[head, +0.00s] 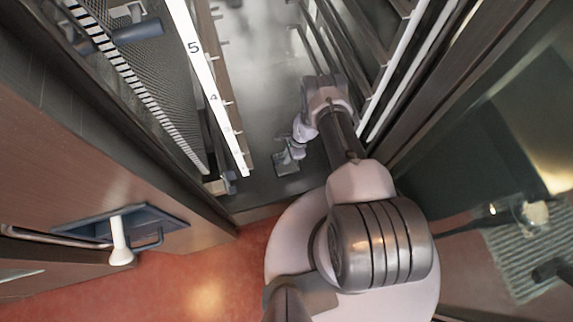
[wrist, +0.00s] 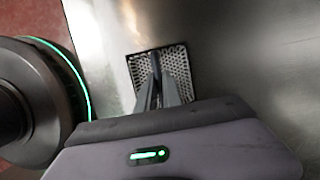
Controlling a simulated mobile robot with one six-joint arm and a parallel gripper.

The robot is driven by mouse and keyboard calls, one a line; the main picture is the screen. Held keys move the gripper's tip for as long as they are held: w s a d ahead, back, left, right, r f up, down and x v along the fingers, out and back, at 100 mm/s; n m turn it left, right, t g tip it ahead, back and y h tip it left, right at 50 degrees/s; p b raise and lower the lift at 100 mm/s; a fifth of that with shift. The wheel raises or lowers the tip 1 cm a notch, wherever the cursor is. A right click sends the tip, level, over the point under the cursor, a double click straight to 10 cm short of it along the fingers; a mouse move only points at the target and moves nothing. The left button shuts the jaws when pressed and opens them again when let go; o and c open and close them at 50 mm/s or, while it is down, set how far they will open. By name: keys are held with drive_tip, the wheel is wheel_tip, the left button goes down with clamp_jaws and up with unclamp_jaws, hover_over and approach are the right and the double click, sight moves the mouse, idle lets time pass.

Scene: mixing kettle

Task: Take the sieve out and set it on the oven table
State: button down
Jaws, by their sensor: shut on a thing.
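The sieve (wrist: 180,66) is a small square perforated metal plate, seen in the wrist view against the smooth steel floor. My gripper (wrist: 156,62) reaches over it, with its dark fingers closed together on its middle. The fingers hide part of the sieve. I cannot tell whether the sieve is still seated in the floor or slightly lifted. In the head view my arm reaches down into the narrow steel chamber, and my gripper (head: 286,160) is low near the chamber's front edge. The oven table cannot be made out in either view.
A white numbered strip (head: 213,88) and rails line the chamber's left side. Dark rails (head: 350,45) line the right side, close to my arm. An open brown door (head: 85,165) with a handle stands at left. Red floor (head: 200,285) is free in front.

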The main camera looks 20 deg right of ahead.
drive_tip(key=shift+r+p, duration=1.7)
drive_tip(key=shift+r, duration=0.65)
